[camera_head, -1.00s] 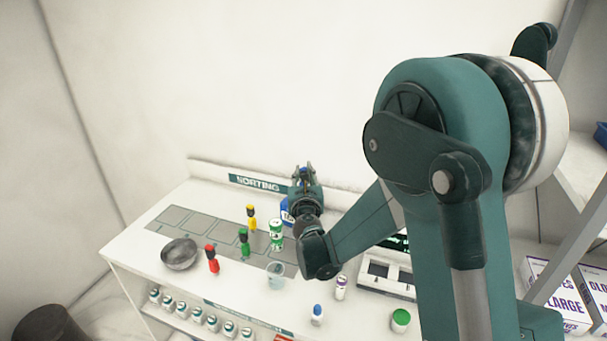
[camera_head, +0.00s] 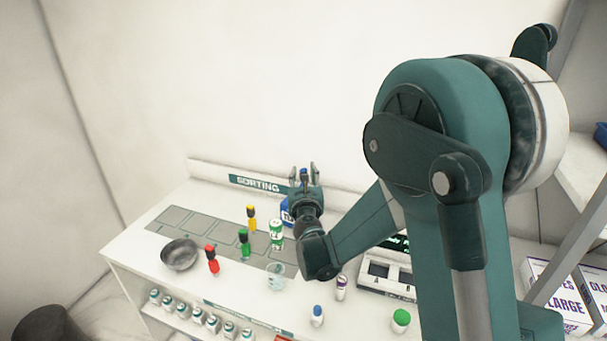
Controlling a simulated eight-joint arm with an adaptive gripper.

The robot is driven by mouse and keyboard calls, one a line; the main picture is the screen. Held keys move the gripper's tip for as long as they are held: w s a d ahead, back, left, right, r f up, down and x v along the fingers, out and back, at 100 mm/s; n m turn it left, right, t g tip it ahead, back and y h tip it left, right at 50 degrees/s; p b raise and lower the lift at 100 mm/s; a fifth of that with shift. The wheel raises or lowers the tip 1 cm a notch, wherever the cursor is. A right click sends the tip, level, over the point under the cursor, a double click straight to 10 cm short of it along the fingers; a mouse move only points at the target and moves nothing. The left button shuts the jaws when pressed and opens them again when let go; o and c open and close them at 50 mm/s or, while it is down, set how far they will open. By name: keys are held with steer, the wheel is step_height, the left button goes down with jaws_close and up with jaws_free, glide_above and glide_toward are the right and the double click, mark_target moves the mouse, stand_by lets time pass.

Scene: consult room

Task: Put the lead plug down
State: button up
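Lead plugs with coloured ends and dark middles stand upright on the white table: a red one (camera_head: 212,261), a green one (camera_head: 243,243) and a yellow one (camera_head: 251,217). My gripper (camera_head: 304,173) is at the back of the table, right of these plugs, with its two fingers spread apart.
A metal bowl (camera_head: 179,254), a clear cup (camera_head: 275,277), a white bottle with a blue cap (camera_head: 317,316) and a green-lidded jar (camera_head: 401,320) stand around the table. Marked grey panels (camera_head: 172,217) lie at left.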

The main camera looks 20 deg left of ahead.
steer(key=v, duration=1.2)
steer(key=shift+p, duration=0.45)
steer(key=shift+d, duration=0.1)
steer(key=w+d+r+m+h, duration=0.1)
steer(key=d+r+m+h, duration=0.15)
steer(key=d+m, duration=0.45)
steer(key=w+d+r+m+h, duration=0.15)
steer(key=d+r+m, duration=0.25)
steer(key=d, duration=0.8)
steer(key=s+d+r+m+g+h, duration=0.1)
steer(key=s+d+m+g+h, duration=0.15)
steer(key=d+m, duration=0.45)
steer(key=s+d+r+m+g+h, duration=0.1)
steer(key=s+d+r+m+h, duration=0.2)
steer(key=d, duration=0.8)
steer(key=s+d+f+m+g, duration=0.3)
steer(key=s+d+m, duration=0.6)
steer(key=s+d, duration=0.3)
steer(key=s+d+f+m+g+y, duration=0.1)
steer(key=s+f+m, duration=0.1)
steer(key=s+m, duration=0.3)
steer(key=s+d+f+m+g+y, duration=0.1)
steer(key=s+m, duration=0.4)
steer(key=s, duration=0.8)
steer(key=shift+f+m+g+y, duration=0.3)
steer(key=shift+f+g+y, duration=0.1)
steer(key=shift+g, duration=0.15)
steer(key=shift+o, duration=0.7)
steer(key=shift+s, duration=0.15)
